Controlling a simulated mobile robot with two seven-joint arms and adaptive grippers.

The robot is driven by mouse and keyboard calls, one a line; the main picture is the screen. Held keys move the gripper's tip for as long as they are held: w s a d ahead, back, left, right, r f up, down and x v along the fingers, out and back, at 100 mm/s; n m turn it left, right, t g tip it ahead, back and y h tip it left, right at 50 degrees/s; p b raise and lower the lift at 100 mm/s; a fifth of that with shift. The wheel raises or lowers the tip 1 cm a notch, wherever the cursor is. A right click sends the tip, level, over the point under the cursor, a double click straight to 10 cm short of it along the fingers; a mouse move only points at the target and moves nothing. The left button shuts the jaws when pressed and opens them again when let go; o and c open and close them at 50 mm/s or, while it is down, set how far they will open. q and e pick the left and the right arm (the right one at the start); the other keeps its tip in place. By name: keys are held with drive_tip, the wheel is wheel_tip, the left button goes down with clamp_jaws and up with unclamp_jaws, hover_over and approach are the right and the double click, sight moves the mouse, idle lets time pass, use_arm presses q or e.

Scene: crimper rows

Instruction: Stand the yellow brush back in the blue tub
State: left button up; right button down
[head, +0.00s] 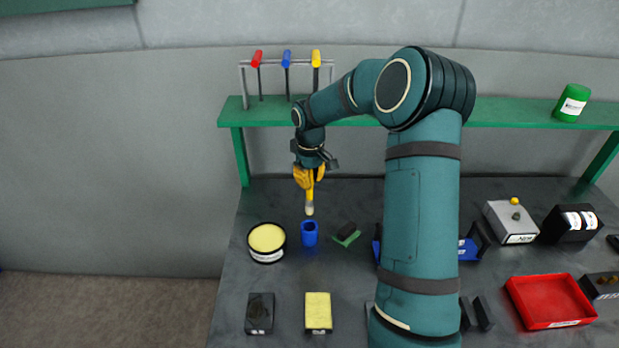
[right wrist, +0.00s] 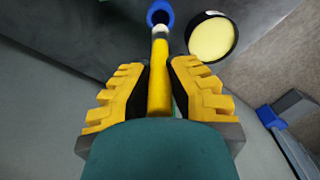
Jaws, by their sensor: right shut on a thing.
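My right gripper (head: 309,177) is shut on the yellow brush (head: 310,200), which hangs roughly upright with its pale end down. The blue tub (head: 309,234) stands on the dark table, and the brush's lower end is just above it in the head view. In the right wrist view the yellow brush (right wrist: 160,80) runs between the yellow fingers (right wrist: 159,92) toward the blue tub (right wrist: 160,13). The pale tip appears at the tub's near rim; I cannot tell whether it touches. My left gripper is not in view.
A round tin with a yellow top (head: 267,241) stands left of the tub. A green pad with a dark block (head: 347,233) lies to its right. A green shelf (head: 500,114) with hanging tools (head: 287,70) is behind. A yellow block (head: 318,312) and a dark block (head: 260,312) lie in front.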

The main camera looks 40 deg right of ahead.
sight(309, 204)
drive_tip(key=shift+f+b, duration=1.5)
drive_tip(key=shift+f, duration=1)
drive_tip(key=shift+f+b, duration=2.2)
drive_tip(key=shift+f, duration=1.35)
drive_tip(key=c, duration=1)
unclamp_jaws()
drive_tip(key=shift+r, duration=0.1)
wheel_tip(309, 204, up, 12)
drive_tip(key=shift+s+f, duration=0.1)
